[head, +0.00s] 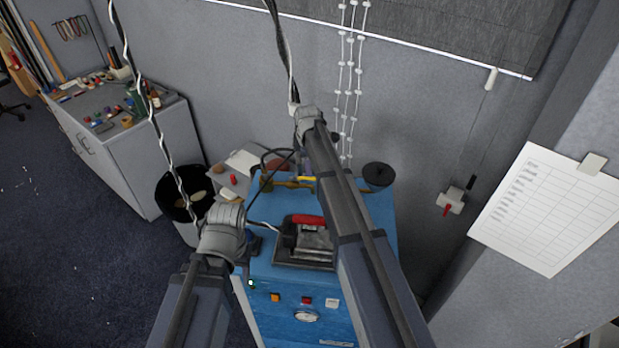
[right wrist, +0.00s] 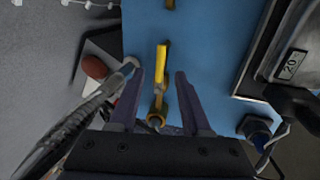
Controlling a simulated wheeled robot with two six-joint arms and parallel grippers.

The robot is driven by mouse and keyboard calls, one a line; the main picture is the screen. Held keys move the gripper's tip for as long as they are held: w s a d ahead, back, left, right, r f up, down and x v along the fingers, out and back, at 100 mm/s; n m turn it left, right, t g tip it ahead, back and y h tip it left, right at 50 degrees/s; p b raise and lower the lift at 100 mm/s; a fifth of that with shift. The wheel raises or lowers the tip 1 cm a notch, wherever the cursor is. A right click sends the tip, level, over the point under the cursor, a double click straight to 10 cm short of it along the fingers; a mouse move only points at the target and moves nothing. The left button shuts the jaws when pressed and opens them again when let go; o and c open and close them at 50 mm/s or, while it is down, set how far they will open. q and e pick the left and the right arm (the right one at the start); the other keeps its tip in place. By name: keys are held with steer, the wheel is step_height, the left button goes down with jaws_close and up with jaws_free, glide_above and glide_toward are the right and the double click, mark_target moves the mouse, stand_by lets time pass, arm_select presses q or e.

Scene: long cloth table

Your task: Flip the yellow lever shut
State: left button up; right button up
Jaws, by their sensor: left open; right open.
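The yellow lever (right wrist: 161,68) lies roughly in line with a brass pipe (right wrist: 169,4) on the blue machine top. My right gripper (right wrist: 159,72) is open, with one dark finger on each side of the lever and a visible gap on both sides. In the head view a small part of the yellow lever (head: 306,178) shows beside my right arm, above the brass pipe (head: 280,185). My right fingers are hidden in that view. My left arm comes in at the lower left, but its fingers do not show.
The blue machine (head: 262,268) carries a red-handled metal block (head: 308,240) in front of the pipe and a black disc (head: 378,175) at the back right. A small table with a red object (head: 233,179) and a black bin (head: 171,196) stand to the left. Cables hang nearby.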

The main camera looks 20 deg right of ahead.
mark_target(310, 179)
steer(key=f+b, duration=0.1)
steer(key=f, duration=0.1)
steer(key=f+b, duration=0.1)
steer(key=b, duration=0.1)
steer(key=w+f+b, duration=0.1)
steer(key=f+b, duration=0.1)
steer(key=shift+d+f, duration=0.25)
steer(key=shift+f, duration=0.1)
steer(key=shift+r, duration=0.1)
jaws_close()
stand_by(1.0)
